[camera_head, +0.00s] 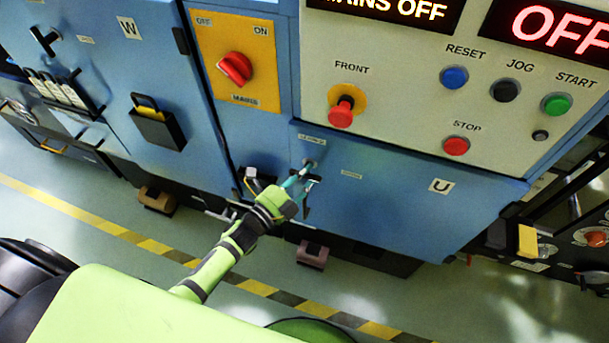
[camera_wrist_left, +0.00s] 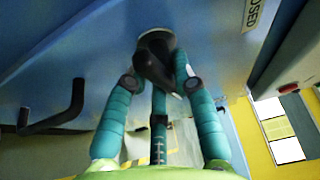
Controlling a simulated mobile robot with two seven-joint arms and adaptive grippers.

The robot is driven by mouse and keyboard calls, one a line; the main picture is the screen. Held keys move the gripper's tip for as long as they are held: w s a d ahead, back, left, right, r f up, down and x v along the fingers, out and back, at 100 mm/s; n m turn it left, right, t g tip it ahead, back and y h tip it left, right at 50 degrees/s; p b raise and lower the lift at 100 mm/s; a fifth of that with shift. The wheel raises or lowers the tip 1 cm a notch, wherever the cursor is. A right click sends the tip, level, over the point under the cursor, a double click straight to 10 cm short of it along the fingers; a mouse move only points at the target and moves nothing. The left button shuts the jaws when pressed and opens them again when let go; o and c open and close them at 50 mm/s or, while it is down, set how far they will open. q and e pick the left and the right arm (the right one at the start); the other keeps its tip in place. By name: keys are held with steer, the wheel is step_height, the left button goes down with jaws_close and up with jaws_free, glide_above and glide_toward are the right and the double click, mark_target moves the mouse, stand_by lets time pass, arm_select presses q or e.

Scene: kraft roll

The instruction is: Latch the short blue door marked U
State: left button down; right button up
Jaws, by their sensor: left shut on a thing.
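The short blue door marked U (camera_head: 390,195) is low on the machine, below the control panel, and looks flush with its frame. My left gripper (camera_head: 300,180) is at the door's upper left part. In the left wrist view its teal fingers (camera_wrist_left: 160,95) are shut on a dark latch handle (camera_wrist_left: 152,62), one on each side of it. The handle's round base is against the blue door. The fingers partly hide the handle in the head view. A small label ending in "OSED" (camera_wrist_left: 257,13) is near it in the left wrist view. My right gripper is not in view.
Above are the control panel (camera_head: 400,95) with buttons, and a yellow mains plate with a red knob (camera_head: 236,69). The displays read "MAINS OFF" and "OFF". A blue door marked W (camera_head: 110,95) is at left. A black bent bar (camera_wrist_left: 55,112) stands out near my fingers.

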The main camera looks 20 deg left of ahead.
arm_select(q)
steer(key=shift+f+n+t+b, duration=0.2)
steer(key=shift+n+t+b, duration=0.1)
steer(key=shift+n+b, duration=0.55)
steer(key=n+t+b, duration=0.1)
steer(key=n+b, duration=0.1)
steer(key=n, duration=0.1)
steer(key=shift+d, duration=0.1)
steer(key=n+t+b, duration=0.1)
steer(key=n, duration=0.2)
steer(key=n+t+y+b, duration=0.1)
steer(key=n+b, duration=0.1)
steer(key=n, duration=0.1)
steer(key=shift+d+r+n+t, duration=0.1)
steer(key=shift+r+n+t, duration=0.05)
steer(key=shift+n+t, duration=0.15)
steer(key=n+y, duration=0.1)
steer(key=n, duration=0.1)
steer(key=n+t+y+b, duration=0.1)
steer(key=n, duration=0.2)
steer(key=shift+r+y, duration=0.15)
steer(key=shift+y, duration=0.15)
steer(key=shift+r+n+t+y+b, duration=0.1)
steer(key=shift+n+t+y+b, duration=0.1)
steer(key=shift+n+y, duration=0.9)
steer(key=shift+r+n+t+y+b, duration=0.15)
steer(key=shift+n+y, duration=0.25)
steer(key=shift+n, duration=1.35)
steer(key=shift+f+n, duration=0.1)
steer(key=shift+n, duration=0.2)
